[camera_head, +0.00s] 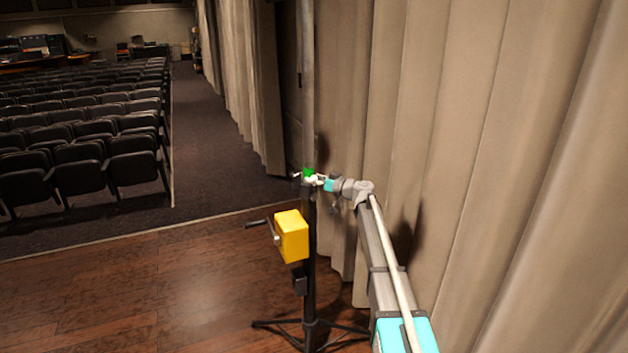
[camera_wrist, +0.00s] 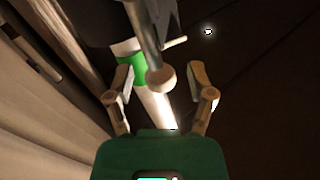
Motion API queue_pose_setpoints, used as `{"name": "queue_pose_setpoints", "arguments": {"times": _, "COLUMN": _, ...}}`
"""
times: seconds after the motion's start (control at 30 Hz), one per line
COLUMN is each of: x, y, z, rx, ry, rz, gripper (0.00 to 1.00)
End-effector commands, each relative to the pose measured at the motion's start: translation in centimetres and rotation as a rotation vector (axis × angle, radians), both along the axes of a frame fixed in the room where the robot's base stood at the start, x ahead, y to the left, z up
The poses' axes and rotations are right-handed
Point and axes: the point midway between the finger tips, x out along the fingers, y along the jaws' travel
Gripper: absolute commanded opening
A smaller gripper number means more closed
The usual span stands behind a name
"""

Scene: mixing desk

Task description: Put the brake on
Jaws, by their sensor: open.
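A black stand (camera_head: 312,240) rises on a tripod base beside the curtain, with a yellow box (camera_head: 292,236) and a dark crank on its column. A green collar (camera_head: 308,172) sits higher on the pole. It also shows as a green and white band in the wrist view (camera_wrist: 131,66). There, a pale lever with a round end (camera_wrist: 161,78) lies between the fingers of my gripper (camera_wrist: 162,84). The fingers are open on both sides, with gaps to the round end. In the head view my gripper (camera_head: 319,181) is at the collar's height. Which part is the brake is unclear.
Pleated curtains (camera_head: 480,140) run close along the right side of my arm. Several rows of black seats (camera_head: 80,160) stand at the left beyond the stage edge. The wooden floor (camera_head: 150,300) left of the stand is clear. The tripod legs (camera_head: 290,328) spread at floor level.

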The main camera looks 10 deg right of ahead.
Motion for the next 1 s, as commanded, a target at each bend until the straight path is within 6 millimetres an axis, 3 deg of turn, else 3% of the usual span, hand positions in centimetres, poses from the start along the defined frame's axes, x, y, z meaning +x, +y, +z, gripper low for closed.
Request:
{"name": "queue_pose_setpoints", "arguments": {"times": 0.37, "x": 0.18, "y": 0.20, "z": 0.00, "rx": 0.000, "ry": 0.000, "rz": 0.000, "gripper": 0.70}}
{"name": "queue_pose_setpoints", "arguments": {"times": 0.73, "x": 0.17, "y": 0.20, "z": 0.00, "rx": 0.000, "ry": 0.000, "rz": 0.000, "gripper": 0.01}}
{"name": "queue_pose_setpoints", "arguments": {"times": 1.0, "x": 0.19, "y": 0.13, "z": 0.01, "rx": -0.001, "ry": -0.001, "rz": -0.001, "gripper": 0.00}}
